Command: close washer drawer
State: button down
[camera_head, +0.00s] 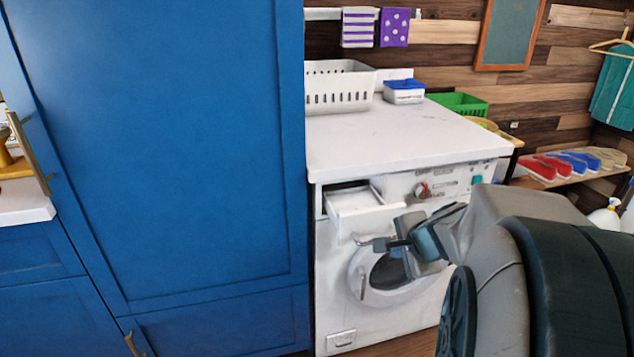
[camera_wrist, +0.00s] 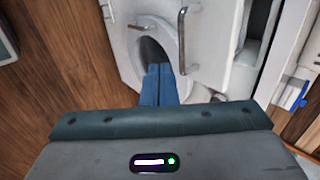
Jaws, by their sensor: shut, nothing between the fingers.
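The white washer (camera_head: 335,290) stands right of the blue cabinet. Its drawer (camera_head: 350,203), at the upper left of the washer front, is pulled out, with a dark gap behind it. In the wrist view the drawer front (camera_wrist: 212,50) carries a metal bar handle (camera_wrist: 182,42). My gripper (camera_head: 396,244) is in front of the washer, low beside the drawer and over the round door. Its blue fingers (camera_wrist: 160,70) are together and empty, with their tips close to the handle's lower end. I cannot tell whether they touch it. My arm hides the washer's right side.
The tall blue cabinet (camera_head: 165,150) closes off the left side. A white basket (camera_head: 338,90) and a blue-lidded box (camera_head: 404,91) stand on the washer top. The round door (camera_wrist: 128,62) has its own handle. Wooden floor (camera_wrist: 60,80) shows clear at left in the wrist view.

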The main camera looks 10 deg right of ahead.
jog(key=w+f, duration=0.3)
jog(key=w, duration=0.3)
dwell(0.3)
